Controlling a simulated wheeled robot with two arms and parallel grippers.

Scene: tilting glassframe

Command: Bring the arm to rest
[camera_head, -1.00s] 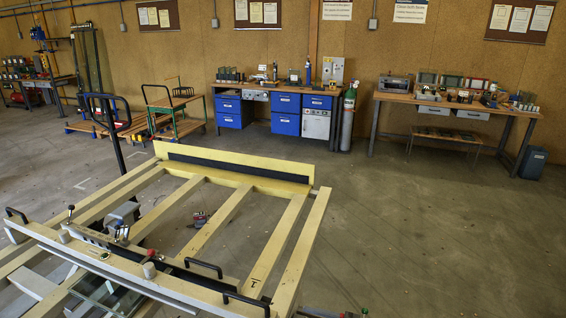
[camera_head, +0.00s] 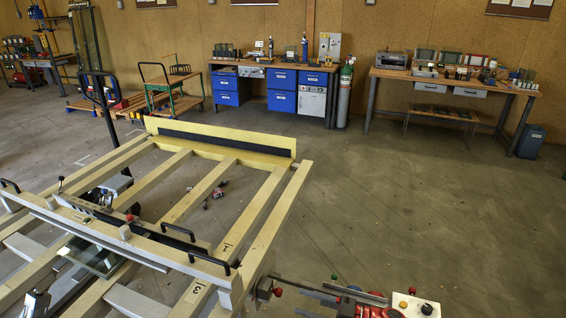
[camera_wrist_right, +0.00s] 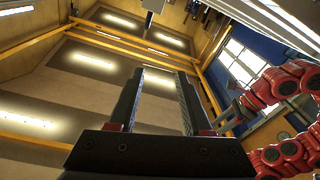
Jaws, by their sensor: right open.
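My right gripper (camera_head: 318,297) is at the bottom of the head view, right of the wooden frame's near corner. In the right wrist view its two dark fingers (camera_wrist_right: 160,100) stand wide apart, with nothing between them. Beyond them are the ceiling lights and yellow beams. A red jointed arm (camera_wrist_right: 285,85), which I take for my left arm, shows at the right of that view. A grey piece (camera_wrist_right: 235,115) near it may be its gripper, but its jaws are unclear. The tilting wooden frame (camera_head: 235,215) fills the lower left of the head view.
A glass pane (camera_head: 92,257) lies at the frame's lower left. A control box (camera_head: 412,305) with a red button is at the bottom right. Workbenches (camera_head: 455,82) and a green trolley (camera_head: 170,90) stand along the back. The floor (camera_head: 400,200) right of the frame is clear.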

